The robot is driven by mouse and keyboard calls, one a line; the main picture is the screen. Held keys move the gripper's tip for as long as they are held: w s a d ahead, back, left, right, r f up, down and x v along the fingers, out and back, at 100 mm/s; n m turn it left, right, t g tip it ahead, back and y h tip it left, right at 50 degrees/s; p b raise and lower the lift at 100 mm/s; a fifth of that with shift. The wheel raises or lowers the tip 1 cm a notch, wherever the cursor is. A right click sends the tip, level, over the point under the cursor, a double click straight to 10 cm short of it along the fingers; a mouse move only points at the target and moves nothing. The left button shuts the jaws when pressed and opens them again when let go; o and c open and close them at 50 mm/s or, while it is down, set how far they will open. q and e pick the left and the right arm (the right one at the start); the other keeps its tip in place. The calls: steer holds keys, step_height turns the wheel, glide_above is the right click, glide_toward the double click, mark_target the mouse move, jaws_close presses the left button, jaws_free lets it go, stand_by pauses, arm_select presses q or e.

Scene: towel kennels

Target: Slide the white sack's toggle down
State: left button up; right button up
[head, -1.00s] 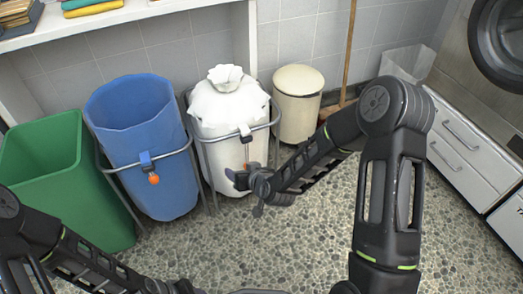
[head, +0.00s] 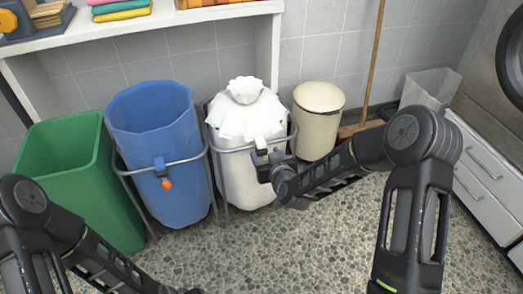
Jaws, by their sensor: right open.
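The white sack (head: 248,186) hangs upright in a metal ring stand, its top gathered into a ruffled neck (head: 245,90). A small pale and dark toggle (head: 261,145) sits at the front of the ring. My right gripper (head: 265,167) is open in front of the sack, just below and overlapping the toggle in the picture. I cannot tell whether it touches the toggle. The toggle's lower part and its orange end are hidden behind the gripper.
A blue sack (head: 165,205) with a blue clip and orange ball (head: 167,184) stands left of the white one. A green bin (head: 110,205) is further left, a cream lidded bin (head: 318,130) to the right. A broom (head: 371,70) leans behind. The pebbled floor in front is clear.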

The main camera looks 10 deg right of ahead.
mark_target(262, 150)
steer(key=shift+b+x, duration=0.6)
steer(key=shift+x, duration=2.1)
steer(key=shift+c, duration=0.5)
jaws_close()
